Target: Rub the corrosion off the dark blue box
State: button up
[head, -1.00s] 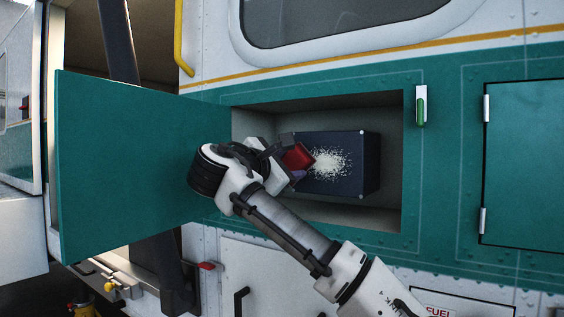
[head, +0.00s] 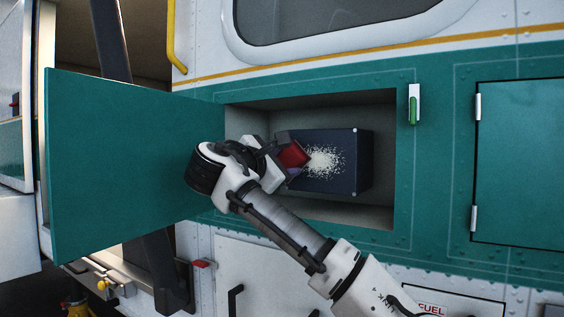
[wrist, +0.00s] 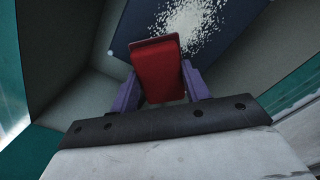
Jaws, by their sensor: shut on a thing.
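The dark blue box (head: 350,180) sits inside the open bay in the aircraft's side. A pale, speckled patch of corrosion (head: 325,160) covers the middle of its front face, and it also shows at the top of the wrist view (wrist: 190,25). My gripper (head: 287,163) reaches into the bay from the left. It is shut on a red block (wrist: 158,68), which it holds between its purple fingers. The red block lies at the left edge of the patch in the head view. I cannot tell whether it touches the box face.
The bay's teal door (head: 120,170) stands open at the left, close to my wrist. The bay's grey walls (head: 385,120) surround the box, with some room below and to its right. A second teal panel (head: 520,160) is closed.

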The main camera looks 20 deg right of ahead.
aim_at(300, 163)
jog(key=shift+w+d+p, duration=0.3)
jog(key=shift+w+d, duration=0.1)
jog(key=shift+d, duration=0.1)
jog(key=shift+s, duration=0.1)
jog(key=shift+s+d+f+b, duration=0.1)
jog(key=shift+s+d+b, duration=0.2)
jog(key=shift+s+d, duration=0.3)
jog(key=shift+s+d+b, duration=0.3)
jog(key=shift+s+d, duration=0.1)
jog(key=shift+s, duration=0.3)
jog(key=shift+s+d+b, duration=0.35)
jog(key=shift+s+d, duration=0.85)
jog(key=shift+s, duration=0.25)
jog(key=shift+s+d+b, duration=0.3)
jog(key=shift+s+d, duration=0.85)
jog(key=shift+s, duration=0.25)
jog(key=shift+s+d, duration=0.15)
jog(key=shift+s, duration=0.1)
jog(key=shift+w+a+p, duration=0.75)
jog(key=shift+w+a, duration=0.4)
jog(key=shift+w, duration=0.35)
jog(key=shift+w+a+p, duration=0.75)
jog(key=shift+w+a, duration=0.4)
jog(key=shift+w, duration=0.4)
jog(key=shift+w+a+p, duration=0.75)
jog(key=shift+w+a, duration=0.4)
jog(key=shift+w, duration=0.35)
